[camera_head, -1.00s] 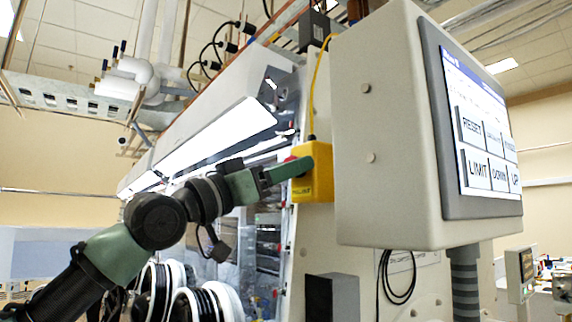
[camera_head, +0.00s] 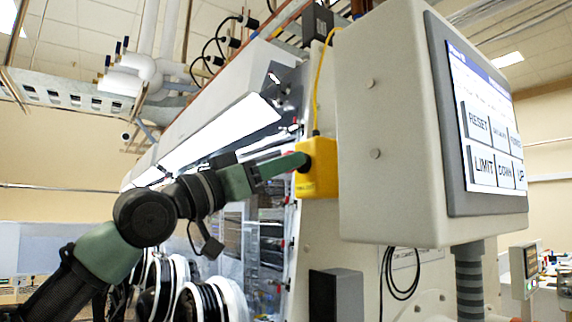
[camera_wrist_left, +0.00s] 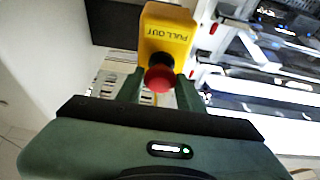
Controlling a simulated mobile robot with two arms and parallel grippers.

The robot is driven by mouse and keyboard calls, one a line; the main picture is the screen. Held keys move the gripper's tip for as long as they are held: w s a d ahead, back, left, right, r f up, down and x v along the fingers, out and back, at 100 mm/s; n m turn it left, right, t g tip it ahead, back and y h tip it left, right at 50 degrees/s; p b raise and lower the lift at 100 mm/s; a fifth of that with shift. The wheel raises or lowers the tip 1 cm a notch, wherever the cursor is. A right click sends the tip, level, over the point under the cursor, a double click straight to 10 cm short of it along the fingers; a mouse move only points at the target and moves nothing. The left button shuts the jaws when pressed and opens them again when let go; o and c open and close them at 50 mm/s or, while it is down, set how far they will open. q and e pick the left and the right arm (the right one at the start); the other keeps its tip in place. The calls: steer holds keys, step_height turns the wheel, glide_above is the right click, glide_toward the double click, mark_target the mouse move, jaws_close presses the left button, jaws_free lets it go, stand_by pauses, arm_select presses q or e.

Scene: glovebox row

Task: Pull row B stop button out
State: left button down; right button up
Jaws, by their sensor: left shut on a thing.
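The stop button is a red mushroom knob (camera_wrist_left: 159,76) on a yellow box (camera_head: 320,168) fixed to the glovebox front, beside the big control panel. The box also shows in the left wrist view (camera_wrist_left: 167,33), with "PULL OUT" lettered on it. My left gripper (camera_head: 300,162) reaches the box from the left. In the left wrist view its two green fingers (camera_wrist_left: 160,84) stand on either side of the red knob and are shut on it. In the head view the fingers and their shadowed tips hide most of the knob. My right gripper is not in view.
The grey control panel (camera_head: 385,130) with its touch screen (camera_head: 485,125) stands close to the right of the box. A yellow cable (camera_head: 318,90) rises from the box. Black-ringed glove ports (camera_head: 205,300) lie below my left arm.

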arm_select(q)
steer(key=c, duration=0.9)
jaws_free()
steer(key=shift+a, duration=0.1)
steer(key=shift+s+a, duration=0.1)
steer(key=shift+a, duration=0.05)
steer(key=b+v, duration=0.3)
steer(key=v, duration=0.5)
steer(key=shift+b, duration=0.3)
